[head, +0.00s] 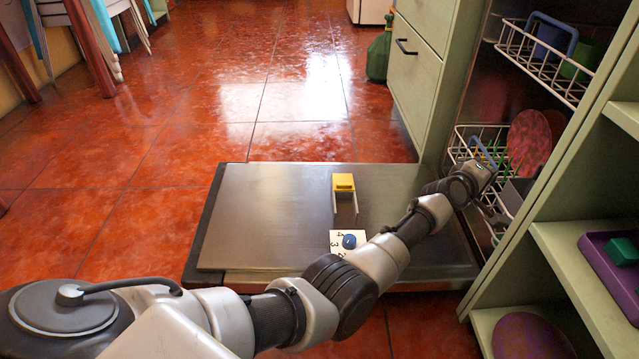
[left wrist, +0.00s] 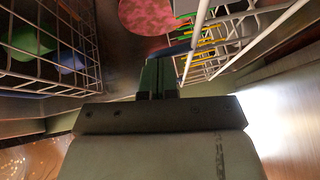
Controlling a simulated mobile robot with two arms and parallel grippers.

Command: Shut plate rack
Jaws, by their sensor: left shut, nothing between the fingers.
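The plate rack (head: 462,139) is the lower white wire rack inside the open dishwasher. It holds a reddish speckled plate (head: 528,142) and green and blue items. My left arm reaches over the open door, and its gripper (head: 487,172) is at the front of this rack. In the left wrist view the shut, empty fingers (left wrist: 158,80) are close to the white rack wires (left wrist: 232,45) and a blue item; I cannot tell whether they touch. The pink speckled plate (left wrist: 150,14) shows beyond them. My right gripper is not in view.
The upper rack (head: 512,45) holds blue and green items. Green shelves (head: 570,262) stand at right. The red tiled floor at left is mostly clear.

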